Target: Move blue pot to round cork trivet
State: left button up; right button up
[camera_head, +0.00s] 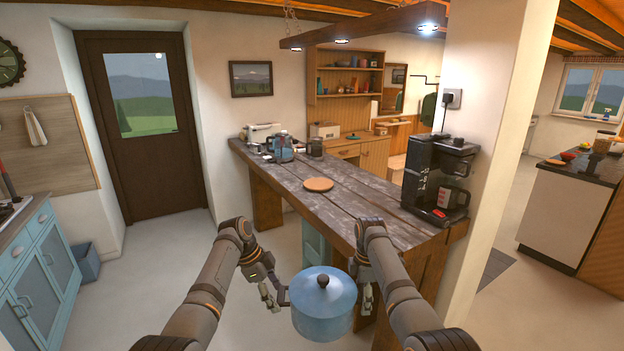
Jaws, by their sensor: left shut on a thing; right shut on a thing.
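The blue pot (323,311) has a lid with a dark round knob and hangs upright in the air in front of the near edge of the table. My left gripper (281,296) is shut on the pot's left side, at a dark handle. My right gripper (362,299) is shut at the pot's right side; the handle there is mostly hidden. The round cork trivet (318,184) lies flat and bare on the dark wooden table (345,208), farther away than the pot and above it in the picture.
A black coffee maker (436,178) stands at the table's right end. A kettle (281,148) and other small items stand at the far left end. The tabletop around the trivet is clear. A pale blue stool (314,247) is partly under the table. A lamp beam hangs above.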

aim_at(318, 183)
jog(key=i+j, duration=0.15)
jog(key=i, duration=0.2)
jog(key=i+j, duration=0.2)
jog(key=i, duration=0.2)
jog(key=i+j, duration=0.15)
jog(key=i, duration=0.2)
